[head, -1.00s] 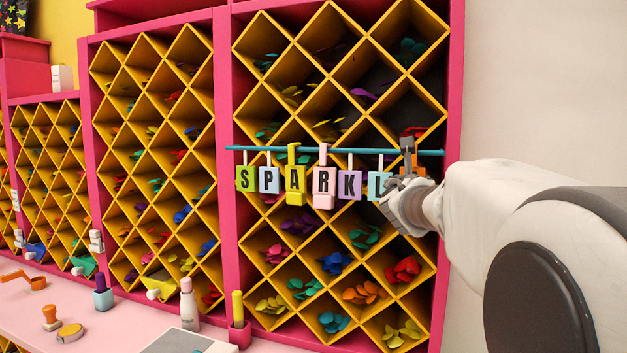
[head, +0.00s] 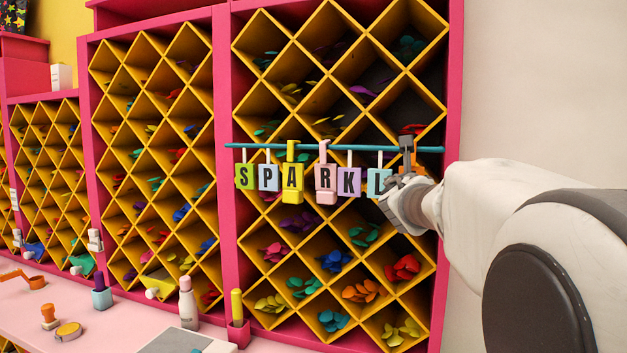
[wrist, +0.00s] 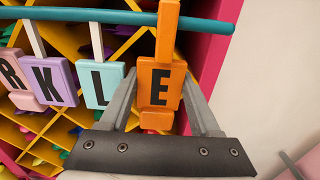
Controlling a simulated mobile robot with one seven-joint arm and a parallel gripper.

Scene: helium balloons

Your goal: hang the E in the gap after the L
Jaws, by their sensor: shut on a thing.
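The orange E tag (wrist: 160,88) is upright between my gripper's two fingers (wrist: 163,100) in the wrist view, right of the pale blue L tag (wrist: 100,84) with a small space between them. The E's tall stem crosses in front of the teal rod (wrist: 110,16) and rises above it; I cannot tell whether its hook bears on the rod. In the head view my gripper (head: 408,172) is at the rod's right part and hides most of the E. The L tag (head: 376,184) is partly covered there.
The S, P, A, R and K tags hang leftward along the rod (head: 345,148). Behind is a yellow diamond rack (head: 300,225) with coloured pieces, in a pink frame (head: 455,80). A bare wall (head: 540,90) is at right. Bottles and stamps stand on the pink counter (head: 110,325).

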